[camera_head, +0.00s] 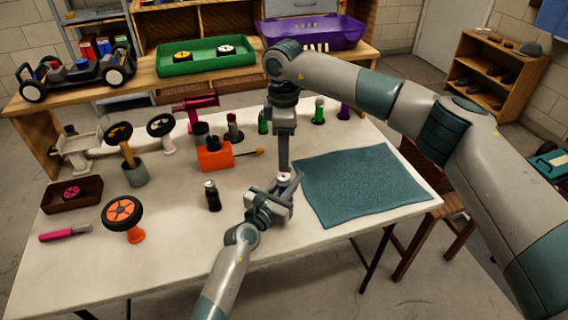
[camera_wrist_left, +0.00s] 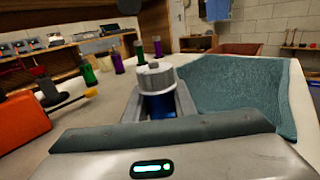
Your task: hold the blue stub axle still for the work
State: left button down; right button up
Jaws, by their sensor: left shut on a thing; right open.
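The blue stub axle (camera_wrist_left: 160,103) stands upright between the fingers of my left gripper (camera_wrist_left: 160,98), which is shut on it. A ridged pale grey cap (camera_wrist_left: 155,76) sits on its top. In the head view my left gripper (camera_head: 278,197) is near the table's front edge, left of the teal mat, and the pale cap (camera_head: 285,178) shows at its fingertips. The axle's lower part is hidden by the gripper. My right gripper (camera_head: 284,165) points straight down just above the cap and is open. Whether it touches the cap cannot be told.
A teal mat (camera_head: 360,182) lies right of the grippers. A dark bottle (camera_head: 212,196), an orange box (camera_head: 214,155) and a wheel on an orange stand (camera_head: 122,214) are to the left. Green and purple bottles stand behind. The table front between bottle and left gripper is clear.

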jog(key=shift+r, duration=2.7)
pick_arm(q)
jog(key=c, duration=1.4)
grip_release()
jog(key=v, duration=1.2)
